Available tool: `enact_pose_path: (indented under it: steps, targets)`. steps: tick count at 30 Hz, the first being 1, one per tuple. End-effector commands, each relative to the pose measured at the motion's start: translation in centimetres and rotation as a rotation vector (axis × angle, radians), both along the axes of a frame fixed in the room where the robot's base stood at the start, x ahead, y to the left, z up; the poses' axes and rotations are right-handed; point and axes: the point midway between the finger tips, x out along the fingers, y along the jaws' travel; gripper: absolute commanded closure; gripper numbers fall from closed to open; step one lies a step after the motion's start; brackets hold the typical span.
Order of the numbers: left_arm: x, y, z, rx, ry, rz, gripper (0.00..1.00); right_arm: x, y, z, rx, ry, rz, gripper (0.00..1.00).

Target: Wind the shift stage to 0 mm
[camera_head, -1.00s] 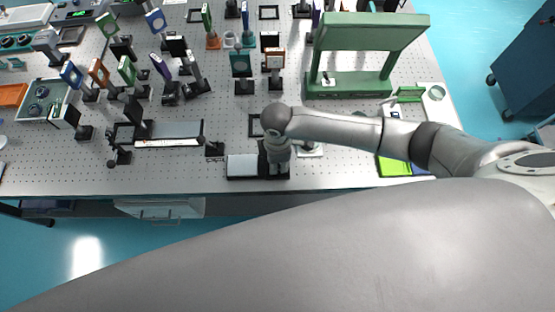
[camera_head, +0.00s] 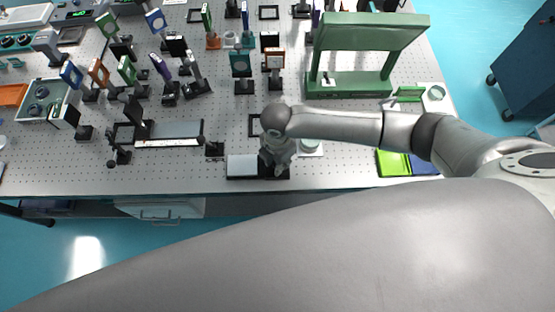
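A grey slide stage (camera_head: 182,130) with a white scale strip along its front edge lies on the left half of the optical table. It has black knob-like parts (camera_head: 118,155) at its left end; the scale reading is too small to make out. A second, low black stage with a pale plate (camera_head: 241,166) sits at the table's front edge. I cannot tell for sure which is the shift stage. My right gripper (camera_head: 274,168) points down over the right end of the low black stage and hides part of it. Its fingertips are too small to read. My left gripper is not in view.
Several upright optic mounts (camera_head: 242,70) stand behind the stages. A green gantry frame (camera_head: 350,85) stands back right. A green tray (camera_head: 393,163) lies at the front right. The perforated table top (camera_head: 70,175) is clear at the front left.

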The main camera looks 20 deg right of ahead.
Motion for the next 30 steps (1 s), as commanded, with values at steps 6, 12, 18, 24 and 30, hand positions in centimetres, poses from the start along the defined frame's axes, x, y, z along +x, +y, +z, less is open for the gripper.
enact_pose_path:
  steps: [6, 12, 18, 24, 30]
  targets:
    - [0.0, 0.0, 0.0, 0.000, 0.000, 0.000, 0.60, 0.1, 0.0, 0.1, 0.002, -0.002, 0.002, 0.99]
    - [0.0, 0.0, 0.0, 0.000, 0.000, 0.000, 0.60, 0.1, 0.0, 0.1, 0.002, -0.002, 0.002, 0.69]
    - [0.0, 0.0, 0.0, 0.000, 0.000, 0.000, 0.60, 0.0, 0.0, 0.0, 0.002, -0.001, 0.002, 0.52]
    - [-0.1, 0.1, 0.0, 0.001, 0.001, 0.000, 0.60, 0.0, 0.0, 0.0, 0.000, -0.001, 0.001, 0.52]
    - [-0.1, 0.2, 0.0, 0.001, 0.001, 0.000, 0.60, 0.1, 0.0, 1.5, 0.002, -0.004, 0.002, 0.52]
